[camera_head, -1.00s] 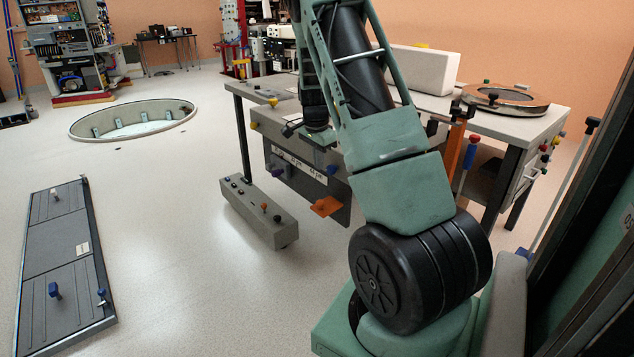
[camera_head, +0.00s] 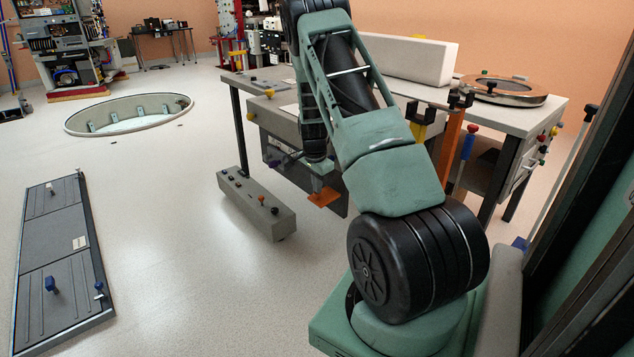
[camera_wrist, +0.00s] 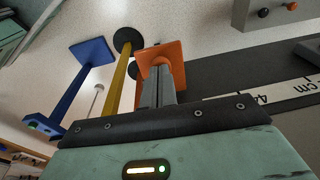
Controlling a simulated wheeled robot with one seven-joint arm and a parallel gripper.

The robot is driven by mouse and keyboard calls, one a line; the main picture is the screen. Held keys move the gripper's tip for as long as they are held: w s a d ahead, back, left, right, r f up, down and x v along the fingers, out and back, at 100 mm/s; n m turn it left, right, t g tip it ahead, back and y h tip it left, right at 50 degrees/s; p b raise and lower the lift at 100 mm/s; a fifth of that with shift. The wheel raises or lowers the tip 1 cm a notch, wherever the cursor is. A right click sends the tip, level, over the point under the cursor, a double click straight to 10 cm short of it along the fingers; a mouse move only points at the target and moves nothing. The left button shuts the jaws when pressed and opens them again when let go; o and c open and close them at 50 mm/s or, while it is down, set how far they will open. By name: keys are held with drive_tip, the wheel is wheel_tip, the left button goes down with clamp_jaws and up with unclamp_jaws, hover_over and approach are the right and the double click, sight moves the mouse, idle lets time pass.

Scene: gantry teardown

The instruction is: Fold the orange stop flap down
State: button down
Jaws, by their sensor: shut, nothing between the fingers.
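The orange stop flap (camera_head: 323,198) sticks out from the lower part of the dark panel (camera_head: 338,205) on the front of the workbench. In the wrist view the orange flap (camera_wrist: 172,51) lies right at my fingertips, partly hidden behind them. My gripper (camera_wrist: 158,72) is shut and empty, its two grey fingers side by side. In the head view my gripper (camera_head: 322,180) is just above the flap, partly hidden by my arm. I cannot tell whether the fingertips touch the flap.
In the wrist view a blue handle (camera_wrist: 75,85) and a yellow rod (camera_wrist: 119,80) with a black disc stand left of the fingers. A ruler strip (camera_wrist: 270,92) lies to the right. A grey box (camera_head: 255,203) with knobs sits low beside the bench (camera_head: 520,118).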

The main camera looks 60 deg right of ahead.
sight(314, 202)
idle(0.3)
drive_tip(key=shift+w+a+f+g+h, duration=0.2)
drive_tip(key=shift+a+f+h, duration=0.15)
drive_tip(key=shift+f+h, duration=0.2)
drive_tip(key=shift+w+a+f+g+h, duration=0.1)
drive_tip(key=shift+a+f+g+h, duration=0.1)
drive_tip(key=shift+a+f+h, duration=0.35)
drive_tip(key=shift+f+g+h+b, duration=0.3)
drive_tip(key=shift+f+h+b, duration=0.45)
drive_tip(key=shift+f+h, duration=0.35)
drive_tip(key=shift+a+f+h+b, duration=0.15)
drive_tip(key=shift+f+h+b, duration=0.15)
drive_tip(key=shift+h, duration=0.2)
drive_tip(key=d+f+g+h+b, duration=0.3)
drive_tip(key=f+h+b, duration=0.5)
drive_tip(key=b, duration=1.3)
drive_tip(key=shift+s+f+h, duration=0.2)
drive_tip(key=shift+s+h, duration=0.25)
drive_tip(key=shift+h, duration=0.35)
drive_tip(key=shift+d, duration=0.1)
